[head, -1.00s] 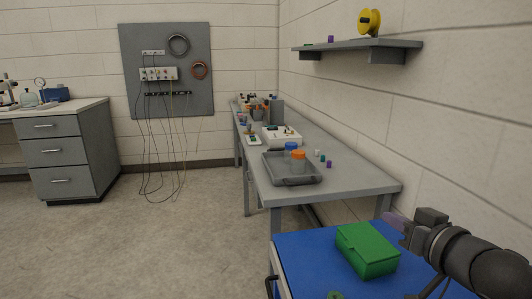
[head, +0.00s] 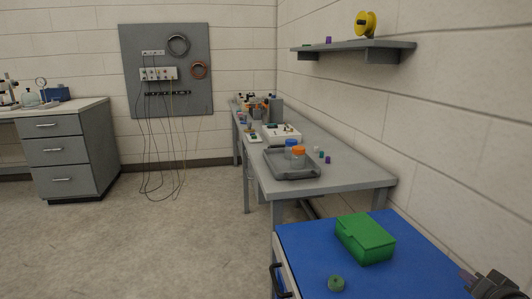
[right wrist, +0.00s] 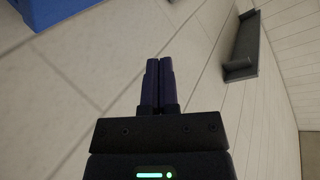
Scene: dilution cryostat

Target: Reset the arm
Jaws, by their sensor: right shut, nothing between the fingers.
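My right gripper (head: 468,276) is at the lower right edge of the head view, to the right of the blue-topped surface, and is only partly in frame. In the right wrist view its two dark purple fingers (right wrist: 158,85) lie side by side, shut with nothing between them. Floor or wall panels fill the background there. My left gripper is not in view.
A grey bench (head: 345,182) beyond holds a grey tray (head: 292,174) with jars. A wall shelf (head: 352,45) is above. Floor at left is clear.

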